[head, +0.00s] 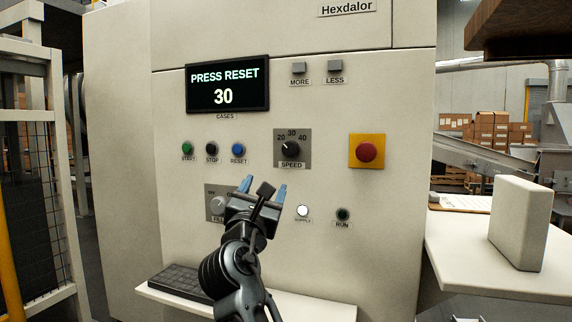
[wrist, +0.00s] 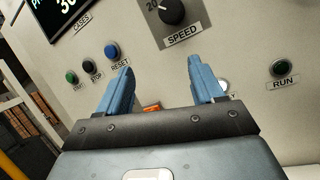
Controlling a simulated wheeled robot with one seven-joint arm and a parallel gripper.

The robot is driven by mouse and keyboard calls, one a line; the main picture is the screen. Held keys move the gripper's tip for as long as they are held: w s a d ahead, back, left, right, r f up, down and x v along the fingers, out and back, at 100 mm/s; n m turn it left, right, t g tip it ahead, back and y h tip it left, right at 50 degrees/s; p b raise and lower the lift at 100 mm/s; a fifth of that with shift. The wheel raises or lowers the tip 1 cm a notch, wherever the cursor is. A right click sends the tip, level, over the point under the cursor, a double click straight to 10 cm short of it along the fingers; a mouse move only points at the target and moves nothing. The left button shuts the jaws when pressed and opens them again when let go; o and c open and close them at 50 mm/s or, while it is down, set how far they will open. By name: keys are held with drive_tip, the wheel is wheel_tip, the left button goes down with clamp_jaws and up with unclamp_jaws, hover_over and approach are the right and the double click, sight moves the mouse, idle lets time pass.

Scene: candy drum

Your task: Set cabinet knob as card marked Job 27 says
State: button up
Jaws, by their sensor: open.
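The cabinet front carries a black SPEED knob (head: 291,148) on a grey plate marked 20, 30 and 40. Its pale mark seems to point up and left, towards 20. The knob also shows at the top of the wrist view (wrist: 172,10). A second, grey knob (head: 218,205) sits lower left, partly hidden by my gripper. My gripper (head: 265,187) is open and empty, below and left of the SPEED knob and apart from it. A clipboard with paper (head: 465,203) lies on the right shelf; its writing is unreadable. No Job 27 marking is legible.
The display (head: 228,84) reads PRESS RESET and 30. The green START (head: 187,148), black STOP (head: 212,148) and blue RESET (head: 238,149) buttons are left of the knob; a red button (head: 367,152) is right. A pale block (head: 520,222) stands on the right shelf (head: 460,255).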

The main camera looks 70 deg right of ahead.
sight(289, 150)
drive_tip(key=d+r+g, duration=0.1)
drive_tip(key=d+r, duration=0.1)
drive_tip(key=d, duration=0.1)
drive_tip(key=d+r+g, duration=0.1)
drive_tip(key=d+r, duration=0.1)
drive_tip(key=d, duration=0.1)
drive_tip(key=s+d+r+m+g+p, duration=0.1)
drive_tip(key=d+r, duration=0.2)
drive_tip(key=shift+h, duration=0.4)
drive_tip(key=c, duration=1)
